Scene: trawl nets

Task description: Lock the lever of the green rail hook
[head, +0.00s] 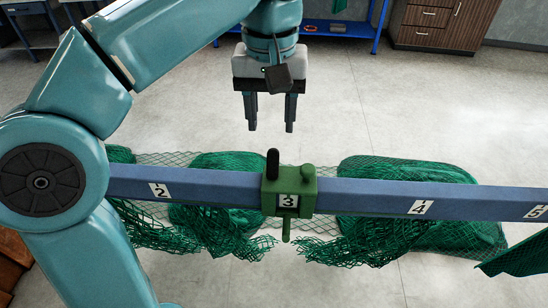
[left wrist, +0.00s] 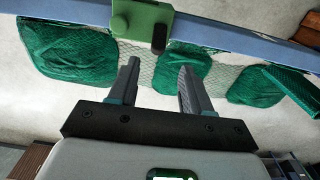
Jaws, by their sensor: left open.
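The green rail hook (head: 289,193) sits on the blue rail at the plate marked 3. A dark upright lever (head: 272,163) stands at its left top, beside a short green knob (head: 308,173). My left gripper (head: 270,127) is open and empty, pointing down above the hook, apart from it. In the left wrist view the hook (left wrist: 140,18) is at the top, and its dark lever (left wrist: 159,39) shows beyond and between the open fingers (left wrist: 157,78). The right gripper is not in view.
The blue rail (head: 375,197) crosses the view, with number plates along it. Green nets (head: 400,172) hang or lie around and below it. A blue workbench (head: 335,28) and a brown cabinet (head: 437,22) stand at the back. The grey floor between is clear.

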